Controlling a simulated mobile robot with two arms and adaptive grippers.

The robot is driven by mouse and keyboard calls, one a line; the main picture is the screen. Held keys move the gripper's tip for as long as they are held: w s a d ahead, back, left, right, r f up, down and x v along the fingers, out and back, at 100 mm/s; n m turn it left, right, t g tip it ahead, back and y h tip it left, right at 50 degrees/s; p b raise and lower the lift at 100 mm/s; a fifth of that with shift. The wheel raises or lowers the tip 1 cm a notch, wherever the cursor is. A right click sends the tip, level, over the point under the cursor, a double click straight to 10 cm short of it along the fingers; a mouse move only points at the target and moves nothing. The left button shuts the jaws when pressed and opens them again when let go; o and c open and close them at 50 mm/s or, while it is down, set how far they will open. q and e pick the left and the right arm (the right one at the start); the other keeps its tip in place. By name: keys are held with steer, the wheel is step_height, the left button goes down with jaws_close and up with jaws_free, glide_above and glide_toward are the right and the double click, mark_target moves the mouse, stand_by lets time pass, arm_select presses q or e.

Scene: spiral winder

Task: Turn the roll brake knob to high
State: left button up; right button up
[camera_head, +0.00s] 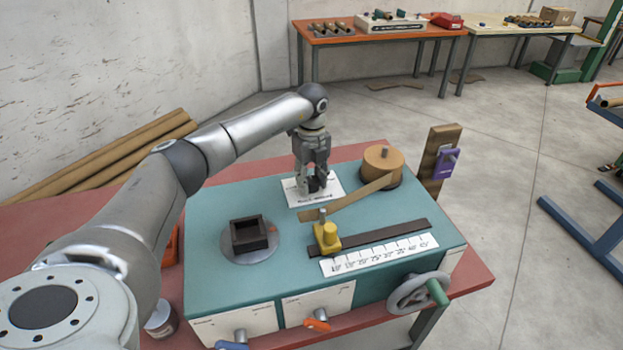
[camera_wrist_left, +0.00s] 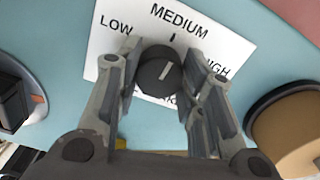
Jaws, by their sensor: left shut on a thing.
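The roll brake knob (camera_wrist_left: 158,80) is round and black with a pale pointer line. It sits on a white label plate (camera_wrist_left: 108,62) printed LOW, MEDIUM and HIGH, with lower lettering partly hidden. The pointer line leans up and slightly right, near the MEDIUM side. My left gripper (camera_wrist_left: 162,82) comes down over the knob, one finger on each side, shut on it. In the head view the left gripper (camera_head: 316,185) is over the label plate (camera_head: 328,190) at the back of the teal machine top, and mostly hides the knob. My right gripper is not in view.
A dark square block (camera_head: 249,234) sits on a disc at left. A handwheel (camera_head: 418,291) is at the front right.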

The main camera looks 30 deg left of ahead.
mark_target(312, 180)
arm_select(q)
steer(key=m+b, duration=0.2)
steer(key=m, duration=0.4)
steer(key=shift+w, duration=0.1)
steer(key=m, duration=0.4)
steer(key=shift+b, duration=0.35)
steer(key=shift+m+b, duration=0.3)
steer(key=shift+m, duration=1.3)
steer(key=shift+r, duration=0.1)
steer(key=o, duration=1)
steer(key=shift+o, duration=0.2)
step_height(312, 180, up, 12)
